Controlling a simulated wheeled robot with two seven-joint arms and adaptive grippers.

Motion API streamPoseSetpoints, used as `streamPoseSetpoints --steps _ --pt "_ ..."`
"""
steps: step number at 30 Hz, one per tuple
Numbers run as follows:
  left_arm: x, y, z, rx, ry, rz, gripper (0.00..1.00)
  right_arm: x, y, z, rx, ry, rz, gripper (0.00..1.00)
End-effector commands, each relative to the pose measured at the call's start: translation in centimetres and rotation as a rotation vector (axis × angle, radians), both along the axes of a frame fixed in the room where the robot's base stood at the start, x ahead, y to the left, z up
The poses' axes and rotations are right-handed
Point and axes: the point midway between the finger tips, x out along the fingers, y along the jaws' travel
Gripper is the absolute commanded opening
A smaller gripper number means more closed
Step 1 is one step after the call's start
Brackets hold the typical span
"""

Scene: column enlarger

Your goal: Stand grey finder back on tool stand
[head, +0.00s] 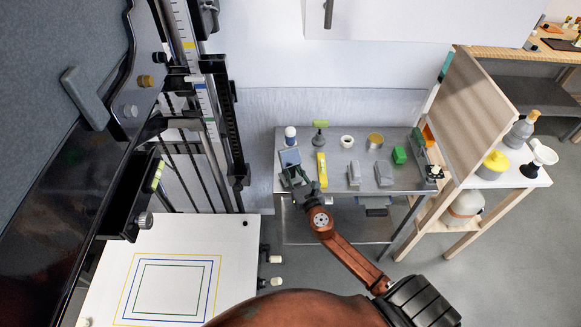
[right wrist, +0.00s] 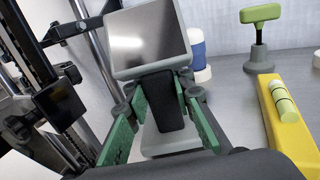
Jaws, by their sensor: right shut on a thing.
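The grey finder (head: 289,157) is at the left end of the metal tool stand (head: 333,171) in the head view. The finder looks roughly upright, leaning a little in the wrist view. Whether its foot touches the stand top cannot be told. My left gripper is not in view.
A blue-and-white bottle (head: 290,136) stands just behind the finder. A yellow level (head: 321,170) and a green-handled tool (head: 320,133) are close on its right. Grey blocks (head: 354,174) lie further right. The enlarger column (head: 228,130) rises left of the stand.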

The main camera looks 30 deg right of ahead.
Motion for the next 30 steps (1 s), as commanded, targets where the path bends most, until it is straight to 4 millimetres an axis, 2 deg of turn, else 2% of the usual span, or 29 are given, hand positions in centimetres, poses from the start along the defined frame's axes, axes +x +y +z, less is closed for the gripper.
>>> streamPoseSetpoints --steps 30 --pt "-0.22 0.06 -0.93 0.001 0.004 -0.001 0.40 0.05 0.00 -0.72 -0.001 -0.004 0.000 0.00"
